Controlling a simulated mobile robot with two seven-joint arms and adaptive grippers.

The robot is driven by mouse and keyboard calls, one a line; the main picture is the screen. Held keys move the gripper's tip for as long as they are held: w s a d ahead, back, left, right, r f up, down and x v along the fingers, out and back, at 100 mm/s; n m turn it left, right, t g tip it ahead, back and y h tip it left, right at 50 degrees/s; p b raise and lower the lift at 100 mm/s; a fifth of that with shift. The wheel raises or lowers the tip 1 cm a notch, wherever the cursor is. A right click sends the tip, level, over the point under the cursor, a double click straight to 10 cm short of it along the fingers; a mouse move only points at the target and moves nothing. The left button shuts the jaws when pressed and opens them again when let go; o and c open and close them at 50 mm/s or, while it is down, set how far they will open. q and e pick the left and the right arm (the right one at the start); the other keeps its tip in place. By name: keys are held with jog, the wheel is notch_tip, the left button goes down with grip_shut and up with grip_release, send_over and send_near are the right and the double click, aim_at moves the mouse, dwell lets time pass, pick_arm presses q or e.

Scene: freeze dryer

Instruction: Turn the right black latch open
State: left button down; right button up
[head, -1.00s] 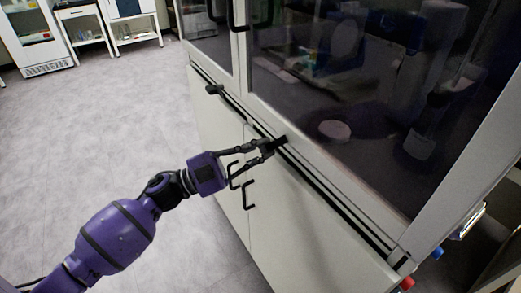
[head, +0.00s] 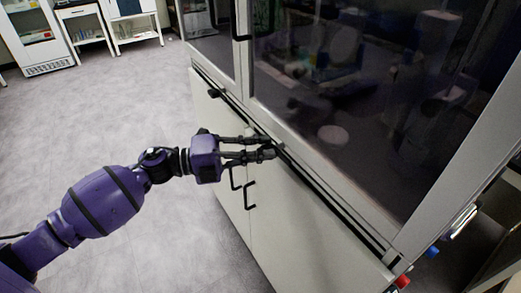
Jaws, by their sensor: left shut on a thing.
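The right black latch (head: 280,147) sits on the dark rail between the glass doors and the white lower cabinet of the freeze dryer. It is mostly hidden by my fingertips, so its exact angle is hard to tell. My left gripper (head: 270,152) is shut on it, reaching in from the left with its fingers nearly level in the picture. The left black latch (head: 215,92) is farther up the same rail, apart from my gripper, and sticks out from the rail. My right gripper is not in view.
Two black handles of the lower doors (head: 249,195) hang just below my gripper. The glass doors (head: 335,110) are shut above the rail. A red knob (head: 402,281) and a blue knob (head: 432,251) are at the lower right corner. The grey floor on the left is clear.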

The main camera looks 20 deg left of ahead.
pick_arm(q)
jog(key=shift+m, duration=0.3)
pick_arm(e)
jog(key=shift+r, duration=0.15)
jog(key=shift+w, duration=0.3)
pick_arm(q)
jog(key=c, duration=1.8)
grip_release()
jog(key=shift+o, duration=0.2)
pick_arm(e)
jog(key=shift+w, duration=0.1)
pick_arm(q)
jog(key=v, duration=1.2)
jog(key=shift+r, duration=0.2)
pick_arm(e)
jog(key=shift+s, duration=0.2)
